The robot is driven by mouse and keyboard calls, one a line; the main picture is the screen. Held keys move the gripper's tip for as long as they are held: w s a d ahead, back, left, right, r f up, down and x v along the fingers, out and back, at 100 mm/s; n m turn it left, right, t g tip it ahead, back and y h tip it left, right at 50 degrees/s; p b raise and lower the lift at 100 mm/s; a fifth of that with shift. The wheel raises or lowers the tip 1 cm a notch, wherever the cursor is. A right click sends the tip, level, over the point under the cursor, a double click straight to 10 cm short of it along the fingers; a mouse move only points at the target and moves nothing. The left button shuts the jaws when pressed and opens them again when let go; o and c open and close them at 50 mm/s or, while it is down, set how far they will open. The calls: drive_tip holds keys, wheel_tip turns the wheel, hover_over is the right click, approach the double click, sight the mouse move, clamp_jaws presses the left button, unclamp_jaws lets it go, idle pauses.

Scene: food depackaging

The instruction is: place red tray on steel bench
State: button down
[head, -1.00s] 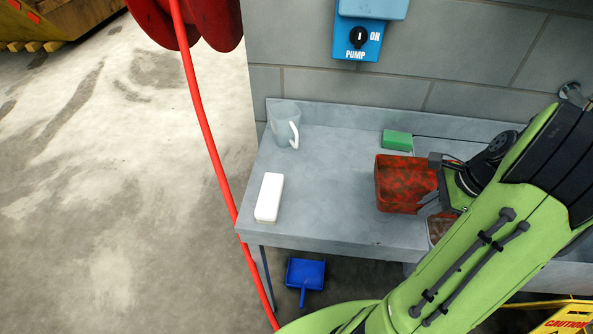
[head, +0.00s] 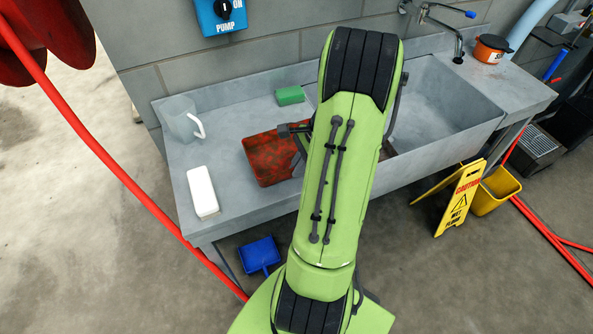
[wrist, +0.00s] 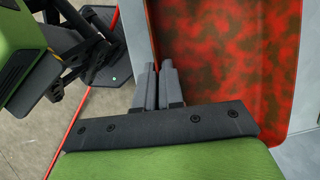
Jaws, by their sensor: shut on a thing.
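The red tray (head: 268,158) has dark mottled stains inside. In the head view it is at the bench's middle, left of the sink basin, partly hidden by my arm. The steel bench (head: 232,127) runs along the wall. My gripper is mostly hidden behind my arm in the head view. In the wrist view my gripper (wrist: 160,70) is shut on the near wall of the red tray (wrist: 225,60), whose stained inside faces the camera. I cannot tell whether the tray's bottom touches the bench.
A clear jug (head: 180,120), a white block (head: 202,192) and a green sponge (head: 290,95) stand on the bench around the tray. The sink basin (head: 435,105) is to the right. A yellow caution sign (head: 460,197) and a blue dustpan (head: 260,254) are on the floor.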

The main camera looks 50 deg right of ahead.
drive_tip(key=shift+d+f, duration=0.1)
drive_tip(key=shift+f, duration=0.8)
drive_tip(key=c, duration=1.7)
unclamp_jaws()
drive_tip(key=shift+f, duration=0.1)
drive_tip(key=o, duration=0.4)
drive_tip(key=shift+o, duration=0.2)
